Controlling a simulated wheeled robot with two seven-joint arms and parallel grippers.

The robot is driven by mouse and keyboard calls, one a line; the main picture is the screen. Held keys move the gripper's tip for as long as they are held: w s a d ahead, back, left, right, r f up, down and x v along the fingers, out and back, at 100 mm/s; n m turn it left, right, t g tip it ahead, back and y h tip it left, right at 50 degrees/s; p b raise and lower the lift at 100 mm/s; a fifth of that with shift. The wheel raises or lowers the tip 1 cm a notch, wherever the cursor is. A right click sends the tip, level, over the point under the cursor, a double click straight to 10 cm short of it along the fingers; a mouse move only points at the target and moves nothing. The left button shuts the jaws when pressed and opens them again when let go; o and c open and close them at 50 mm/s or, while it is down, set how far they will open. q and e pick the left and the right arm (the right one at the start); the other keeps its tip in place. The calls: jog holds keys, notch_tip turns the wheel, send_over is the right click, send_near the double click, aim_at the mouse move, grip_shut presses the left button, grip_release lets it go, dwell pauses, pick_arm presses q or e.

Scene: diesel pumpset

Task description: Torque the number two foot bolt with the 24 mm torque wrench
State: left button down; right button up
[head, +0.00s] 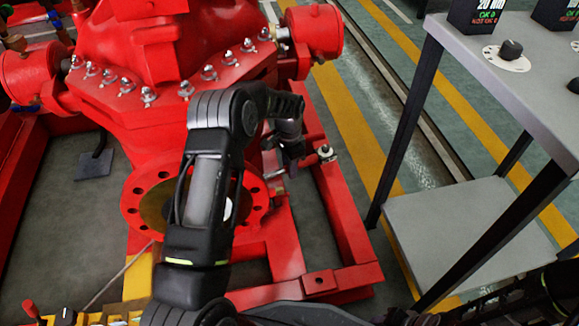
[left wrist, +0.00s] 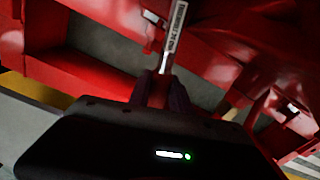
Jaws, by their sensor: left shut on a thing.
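My left gripper (head: 301,161) is beside the far right part of the red pump frame in the head view. It is shut on the torque wrench, whose red handle (left wrist: 158,92) lies between the fingers in the left wrist view. The wrench's silver shaft (left wrist: 174,35) with dark lettering runs up out of that view, so its far end is cut off. In the head view a pale bolt (head: 325,151) stands on the red frame rail just right of the gripper. I cannot tell whether the wrench is seated on a bolt. My right gripper is not visible.
The red pump (head: 190,50) with a row of studs fills the back, and its round flange (head: 265,190) is close to my left arm. A grey workbench (head: 520,75) with a lower shelf (head: 470,225) stands at right. Striped floor lies between bench and frame.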

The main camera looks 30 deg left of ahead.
pick_arm(q)
jog(key=shift+f, duration=0.15)
dwell(0.5)
jog(key=shift+f+b, duration=0.35)
jog(key=shift+f, duration=0.1)
dwell(0.4)
jog(key=shift+s+d+m+p, duration=0.25)
jog(key=shift+d+m+p, duration=0.05)
jog(key=shift+d+m, duration=0.1)
jog(key=s+d+m+p, duration=0.3)
jog(key=s+m, duration=0.2)
jog(key=shift+d, duration=0.4)
dwell(0.8)
jog(key=shift+w, duration=0.1)
